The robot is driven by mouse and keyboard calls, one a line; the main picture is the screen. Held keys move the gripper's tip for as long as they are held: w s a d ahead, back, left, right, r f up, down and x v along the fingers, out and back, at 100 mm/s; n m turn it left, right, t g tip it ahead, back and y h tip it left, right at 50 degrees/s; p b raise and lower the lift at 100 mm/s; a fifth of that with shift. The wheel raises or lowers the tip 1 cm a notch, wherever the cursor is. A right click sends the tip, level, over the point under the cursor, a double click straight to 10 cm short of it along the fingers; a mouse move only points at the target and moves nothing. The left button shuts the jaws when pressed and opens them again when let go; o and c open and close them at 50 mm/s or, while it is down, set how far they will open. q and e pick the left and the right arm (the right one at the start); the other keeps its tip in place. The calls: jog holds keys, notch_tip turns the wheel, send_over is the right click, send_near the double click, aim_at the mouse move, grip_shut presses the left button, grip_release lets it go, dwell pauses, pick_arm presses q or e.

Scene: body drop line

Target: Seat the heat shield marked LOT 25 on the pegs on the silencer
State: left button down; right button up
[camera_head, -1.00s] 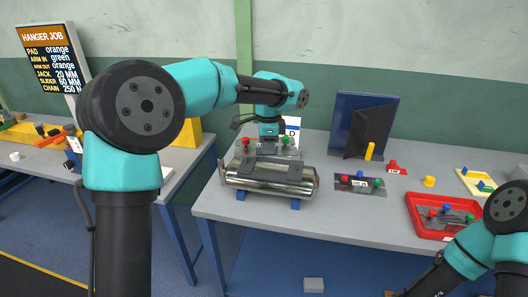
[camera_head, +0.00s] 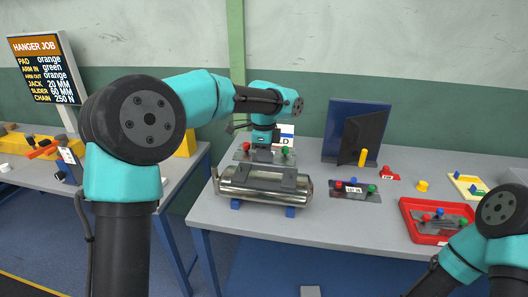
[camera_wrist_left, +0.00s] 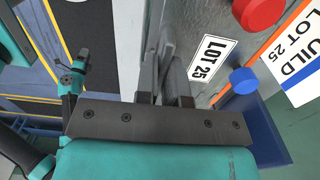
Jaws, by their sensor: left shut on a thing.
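The heat shield (camera_head: 266,155) is a grey plate with a red and a green knob showing. In the left wrist view, its LOT 25 label (camera_wrist_left: 213,58) shows beside a red and a blue knob. My left gripper (camera_head: 262,146) is shut on the shield and holds it over the silencer; its fingers (camera_wrist_left: 165,75) show in the left wrist view. The silencer (camera_head: 240,187) is a shiny metal cylinder on blue supports. The shield looks just above it, but I cannot tell whether they touch. The pegs cannot be made out.
Another knobbed plate (camera_head: 340,192) lies right of the silencer. A red tray (camera_head: 412,228) holds one more. A dark blue upright panel (camera_head: 345,120) stands behind, near a yellow peg (camera_head: 362,158). A BUILD LOT 25 sign (camera_wrist_left: 298,52) stands behind the shield.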

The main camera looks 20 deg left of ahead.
pick_arm(q)
jog(key=shift+f, duration=2.4)
jog(key=shift+f, duration=1.7)
jog(key=c, duration=1.1)
grip_release()
jog(key=shift+c, duration=0.2)
jog(key=shift+r, duration=3.05)
jog(key=shift+a, duration=0.1)
